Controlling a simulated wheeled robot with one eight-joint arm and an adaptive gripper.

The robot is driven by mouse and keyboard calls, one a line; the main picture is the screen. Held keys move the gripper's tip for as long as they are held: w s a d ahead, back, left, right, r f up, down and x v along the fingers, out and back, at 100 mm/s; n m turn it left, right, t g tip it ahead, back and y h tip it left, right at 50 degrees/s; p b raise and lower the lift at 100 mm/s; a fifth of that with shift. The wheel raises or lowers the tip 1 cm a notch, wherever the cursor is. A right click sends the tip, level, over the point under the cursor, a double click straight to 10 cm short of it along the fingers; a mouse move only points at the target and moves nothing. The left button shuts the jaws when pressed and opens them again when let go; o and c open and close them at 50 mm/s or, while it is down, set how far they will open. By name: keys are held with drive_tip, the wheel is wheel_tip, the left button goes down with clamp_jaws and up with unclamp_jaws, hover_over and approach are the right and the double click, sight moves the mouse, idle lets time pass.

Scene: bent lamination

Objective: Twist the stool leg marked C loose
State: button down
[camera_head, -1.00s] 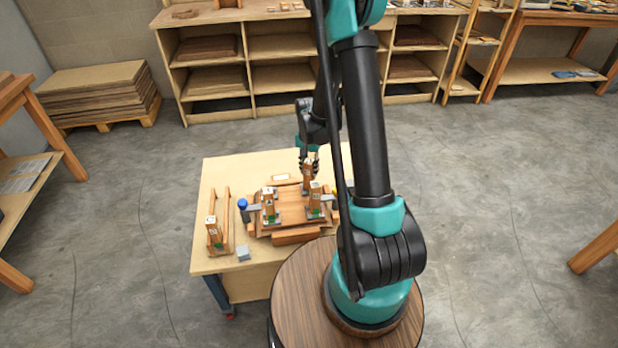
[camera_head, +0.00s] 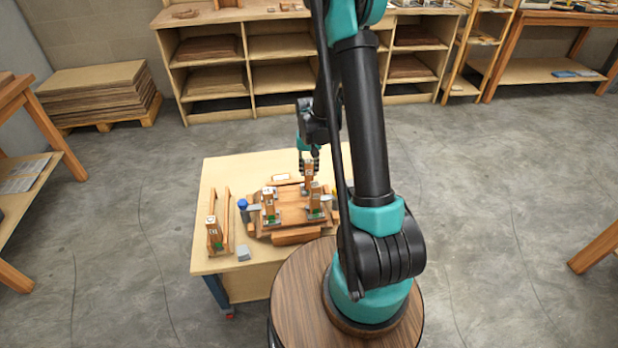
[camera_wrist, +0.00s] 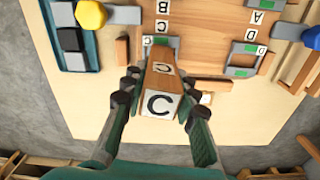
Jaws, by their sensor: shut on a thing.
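The stool leg marked C (camera_wrist: 160,103) stands up between the fingers of my gripper (camera_wrist: 158,97) in the wrist view, its end with a black C facing the camera. The fingers are shut on it from both sides. In the head view my gripper (camera_head: 309,162) is above the far side of the wooden stool seat (camera_head: 291,214), with the leg (camera_head: 308,178) below it. The seat also shows in the wrist view (camera_wrist: 205,28). Two other legs stand nearer on the seat, a left one (camera_head: 268,206) and a right one (camera_head: 315,198).
A blue knob (camera_head: 243,204) and a yellow knob (camera_wrist: 90,14) flank the seat. A wooden rack (camera_head: 225,207) with an upright block (camera_head: 213,232) stands left on the table (camera_head: 220,262). A grey block (camera_head: 243,253) lies near its front edge. Shelves (camera_head: 285,45) stand behind.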

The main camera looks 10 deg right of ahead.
drive_tip(key=shift+n, duration=0.9)
drive_tip(key=c, duration=1.1)
unclamp_jaws()
drive_tip(key=shift+o, duration=0.4)
drive_tip(key=o, duration=0.4)
drive_tip(key=shift+r, duration=0.15)
drive_tip(key=shift+r, duration=3.4)
